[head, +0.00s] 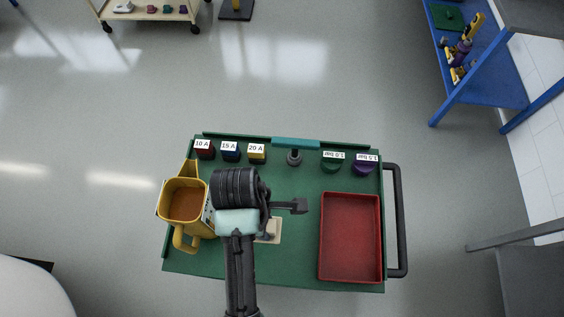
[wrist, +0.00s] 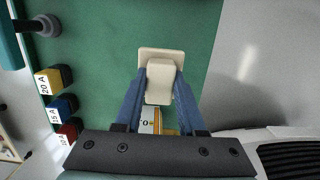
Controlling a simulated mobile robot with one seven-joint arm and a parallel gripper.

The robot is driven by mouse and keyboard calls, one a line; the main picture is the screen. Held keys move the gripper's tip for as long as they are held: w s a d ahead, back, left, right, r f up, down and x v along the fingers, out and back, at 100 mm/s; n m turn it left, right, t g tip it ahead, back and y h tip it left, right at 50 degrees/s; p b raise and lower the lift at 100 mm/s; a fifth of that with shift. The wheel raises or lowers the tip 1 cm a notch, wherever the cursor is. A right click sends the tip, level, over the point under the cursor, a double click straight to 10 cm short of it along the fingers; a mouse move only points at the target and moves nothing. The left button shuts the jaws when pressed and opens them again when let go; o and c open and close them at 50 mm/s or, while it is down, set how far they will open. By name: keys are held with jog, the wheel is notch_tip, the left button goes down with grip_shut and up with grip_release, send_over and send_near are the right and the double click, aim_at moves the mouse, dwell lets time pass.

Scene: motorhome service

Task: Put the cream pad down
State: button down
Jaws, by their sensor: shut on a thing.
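The cream pad (wrist: 161,53) is a flat, pale plate with a raised block. In the wrist view, the blue fingers of my gripper (wrist: 158,88) are shut on the block from both sides. In the head view the cream pad (head: 274,237) shows beside my arm, over the green top of the trolley (head: 295,260), left of the red tray. My wrist hides part of it and most of my fingers. I cannot tell whether its underside touches the green top.
A yellow jug (head: 186,203) stands left of my arm and the red tray (head: 350,238) lies right. Labelled coloured knobs (head: 256,154) and a grey peg (head: 294,158) line the back edge. Some green surface is clear around the pad. A black handle (head: 402,220) is at the trolley's right.

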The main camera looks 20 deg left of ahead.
jog(key=f, duration=0.4)
jog(key=shift+s+f, duration=0.2)
jog(key=shift+s, duration=0.05)
jog(key=shift+f, duration=2.55)
jog(key=shift+f, duration=0.2)
jog(key=c, duration=0.5)
grip_release()
jog(key=shift+r, duration=0.15)
